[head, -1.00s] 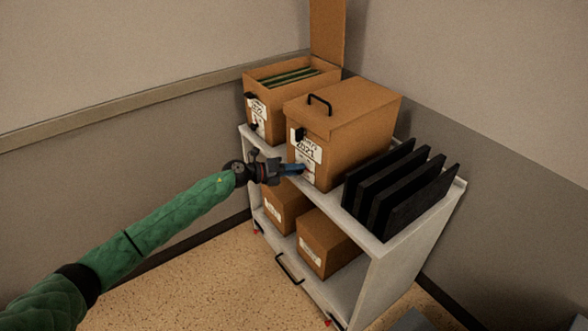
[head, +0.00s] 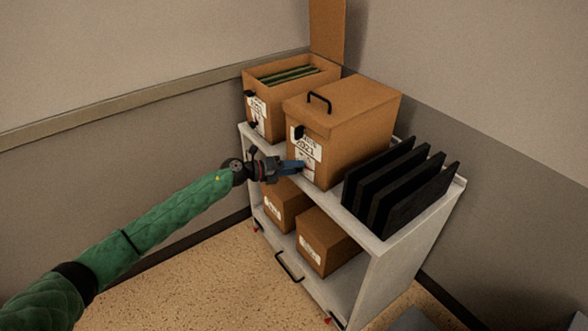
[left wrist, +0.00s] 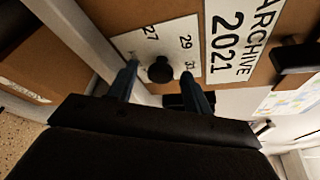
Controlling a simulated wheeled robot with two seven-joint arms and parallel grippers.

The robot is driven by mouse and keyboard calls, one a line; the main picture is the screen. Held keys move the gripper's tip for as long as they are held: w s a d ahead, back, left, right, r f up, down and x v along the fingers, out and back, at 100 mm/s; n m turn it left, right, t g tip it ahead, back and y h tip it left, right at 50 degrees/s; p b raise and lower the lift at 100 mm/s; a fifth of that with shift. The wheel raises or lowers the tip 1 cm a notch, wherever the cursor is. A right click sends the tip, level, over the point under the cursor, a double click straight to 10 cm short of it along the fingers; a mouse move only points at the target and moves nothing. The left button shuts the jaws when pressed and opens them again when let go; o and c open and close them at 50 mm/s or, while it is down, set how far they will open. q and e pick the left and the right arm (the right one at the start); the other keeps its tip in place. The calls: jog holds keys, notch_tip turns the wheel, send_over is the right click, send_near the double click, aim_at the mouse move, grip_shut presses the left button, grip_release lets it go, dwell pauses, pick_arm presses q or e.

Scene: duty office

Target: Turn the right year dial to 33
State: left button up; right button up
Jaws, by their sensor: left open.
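The brown archive box marked 2021 (head: 345,135) stands on the shelf's upper board, lid closed. In the left wrist view, its white dial plate (left wrist: 130,42) carries a round black knob (left wrist: 160,70). The numbers 27 and 29 are readable; another beside the right finger is partly hidden. My left gripper (left wrist: 160,74) is open, with one blue finger on each side of the knob; contact is not clear. In the head view, the left gripper (head: 300,167) is at the lower front of this box and hides most of the plate. My right gripper is not in view.
An open brown box with files (head: 260,112) stands left of the 2021 box, with a black knob low on its front. Black upright dividers (head: 400,190) stand on the right. Smaller boxes (head: 325,245) sit on the lower shelf. Open floor lies in front.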

pick_arm(q)
jog(key=b+v, duration=0.1)
jog(key=v, duration=0.6)
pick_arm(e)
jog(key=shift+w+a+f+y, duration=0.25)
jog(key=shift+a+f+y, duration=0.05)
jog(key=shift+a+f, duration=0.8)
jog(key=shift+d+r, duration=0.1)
